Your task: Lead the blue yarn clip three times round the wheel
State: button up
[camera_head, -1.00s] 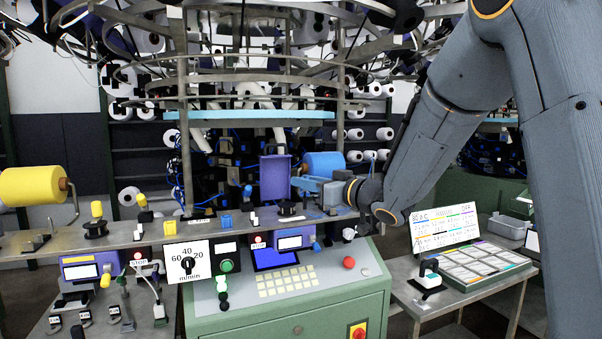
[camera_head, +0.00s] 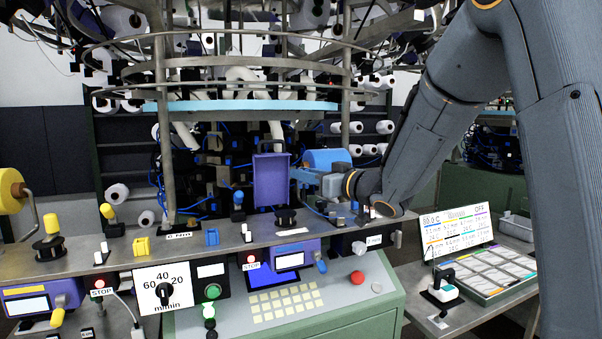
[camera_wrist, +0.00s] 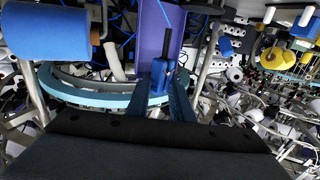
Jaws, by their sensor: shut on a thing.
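The blue yarn clip (camera_wrist: 159,77), with a thin dark stem on top, sits between my gripper's fingers (camera_wrist: 172,92) in the wrist view. In the head view my gripper (camera_head: 301,176) is shut, just right of an upright purple panel (camera_head: 271,180). The clip is hard to make out there against the bluish fingers. A small black wheel (camera_head: 285,218) stands on the metal rail, below and slightly left of my gripper, apart from it. No yarn around this wheel can be made out. A blue yarn cone (camera_head: 327,158) is behind my gripper; it also shows in the wrist view (camera_wrist: 48,35).
The grey rail (camera_head: 340,232) crosses above the control panel (camera_head: 270,295). Small blue (camera_head: 211,238) and yellow (camera_head: 143,246) holders stand on it. A second black wheel (camera_head: 47,248) and a yellow cone (camera_head: 10,190) are at left. Machine rings (camera_head: 250,104) hang overhead.

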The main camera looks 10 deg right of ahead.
jog(key=shift+s+a, duration=0.1)
jog(key=shift+a, duration=0.25)
jog(key=shift+r, duration=0.1)
